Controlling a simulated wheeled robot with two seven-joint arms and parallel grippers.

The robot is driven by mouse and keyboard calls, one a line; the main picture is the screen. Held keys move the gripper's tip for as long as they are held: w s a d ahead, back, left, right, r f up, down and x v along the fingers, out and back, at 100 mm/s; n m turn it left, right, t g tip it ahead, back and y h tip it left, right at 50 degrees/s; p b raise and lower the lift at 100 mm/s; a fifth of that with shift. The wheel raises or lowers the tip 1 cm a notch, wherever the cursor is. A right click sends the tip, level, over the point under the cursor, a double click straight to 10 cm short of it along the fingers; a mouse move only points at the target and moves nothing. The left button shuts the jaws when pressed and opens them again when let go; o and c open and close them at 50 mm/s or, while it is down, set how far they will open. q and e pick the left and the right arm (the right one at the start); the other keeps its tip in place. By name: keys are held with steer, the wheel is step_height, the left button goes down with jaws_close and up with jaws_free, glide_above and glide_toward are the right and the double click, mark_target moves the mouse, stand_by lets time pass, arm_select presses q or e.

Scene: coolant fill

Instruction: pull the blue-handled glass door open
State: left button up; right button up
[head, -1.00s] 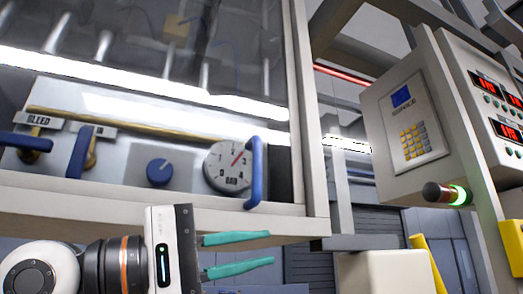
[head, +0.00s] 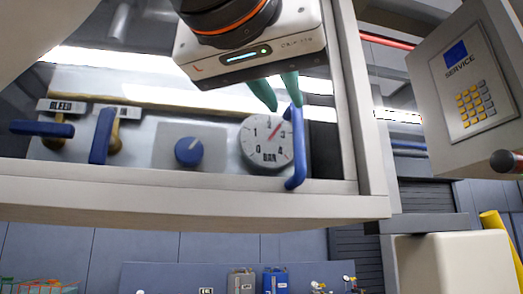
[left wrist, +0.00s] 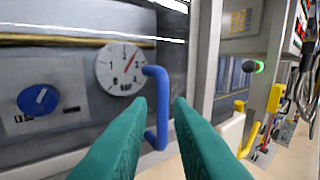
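The glass door (head: 170,192) has a cream frame and looks shut in the head view. Its blue handle (head: 297,155) is an upright bar at the lower right of the pane. My left gripper (head: 286,103) comes from above, with its teal fingers at the handle's upper end. In the left wrist view, the fingers (left wrist: 160,103) are apart, and the blue handle (left wrist: 160,110) shows between their tips, closer to the left finger. I cannot tell whether a finger touches it. My right gripper is in neither view.
Behind the glass are a gauge (head: 266,143), a blue knob (head: 188,151) and blue-levered valves (head: 102,135). A service keypad box (head: 465,80) stands to the right of the door. A cream box (head: 455,265) stands at the lower right.

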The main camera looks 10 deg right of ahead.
mark_target(296, 117)
arm_select(q)
steer(key=p+x, duration=0.2)
steer(key=x, duration=0.4)
steer(key=shift+d+r, duration=0.1)
steer(key=shift+d, duration=0.05)
steer(key=shift+w+d, duration=0.2)
steer(key=shift+w, duration=0.2)
jaws_close()
